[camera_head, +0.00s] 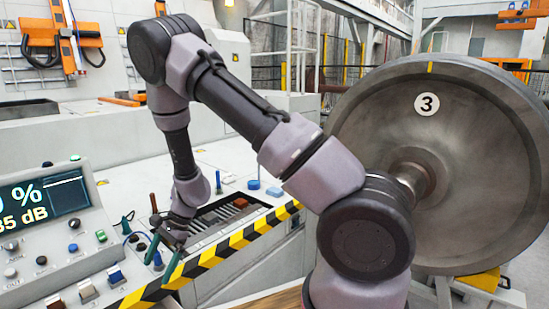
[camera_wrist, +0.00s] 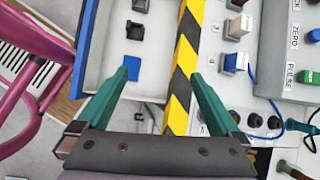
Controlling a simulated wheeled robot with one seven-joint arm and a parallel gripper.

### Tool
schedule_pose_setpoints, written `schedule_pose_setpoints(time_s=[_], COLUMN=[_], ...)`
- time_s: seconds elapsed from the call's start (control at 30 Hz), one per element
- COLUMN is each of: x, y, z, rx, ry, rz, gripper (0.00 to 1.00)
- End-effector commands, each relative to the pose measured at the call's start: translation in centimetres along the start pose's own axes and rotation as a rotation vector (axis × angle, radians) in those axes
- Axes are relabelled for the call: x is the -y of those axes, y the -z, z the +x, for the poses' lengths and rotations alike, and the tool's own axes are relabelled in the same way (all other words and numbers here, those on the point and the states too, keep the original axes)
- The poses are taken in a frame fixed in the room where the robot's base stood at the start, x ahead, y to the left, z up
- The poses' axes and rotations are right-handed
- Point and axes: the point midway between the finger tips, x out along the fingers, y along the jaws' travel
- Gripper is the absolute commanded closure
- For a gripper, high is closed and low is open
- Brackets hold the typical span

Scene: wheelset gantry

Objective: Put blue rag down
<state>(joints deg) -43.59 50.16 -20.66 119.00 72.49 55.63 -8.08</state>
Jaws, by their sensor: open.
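My gripper (camera_head: 163,258) is open, with its two green fingers spread above the striped edge of the console. In the wrist view the gripper (camera_wrist: 164,71) has nothing visible between its fingertips. I cannot identify the blue rag for certain in either view. A small flat blue patch (camera_wrist: 132,67) lies in a pale tray (camera_wrist: 103,45) beside the left fingertip, partly covered by it.
A yellow-black striped edge (camera_wrist: 181,75) runs under the gripper. A control panel with a display (camera_head: 45,200), buttons and switches stands left in the head view. A large wheel marked 3 (camera_head: 400,110) stands right. In the wrist view a pink frame (camera_wrist: 45,45) is at left.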

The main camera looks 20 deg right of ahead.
Motion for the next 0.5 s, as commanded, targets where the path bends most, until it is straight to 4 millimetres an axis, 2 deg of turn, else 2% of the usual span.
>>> schedule_pose_setpoints(time_s=[0.03, 0.23, 0.37, 0.5], x=[0.8, 1.6, 1.0, -0.5], y=[-1.0, -4.0, -5.5, -6.8], z=[-2.8, -12.6, -18.7, -24.9], rx=[0.015, 0.035, 0.020, -0.022], ry=[0.026, 0.087, 0.128, 0.170], rz=[-0.025, -0.147, -0.236, -0.335], gripper=[0.00, 0.00, 0.00, 0.00])
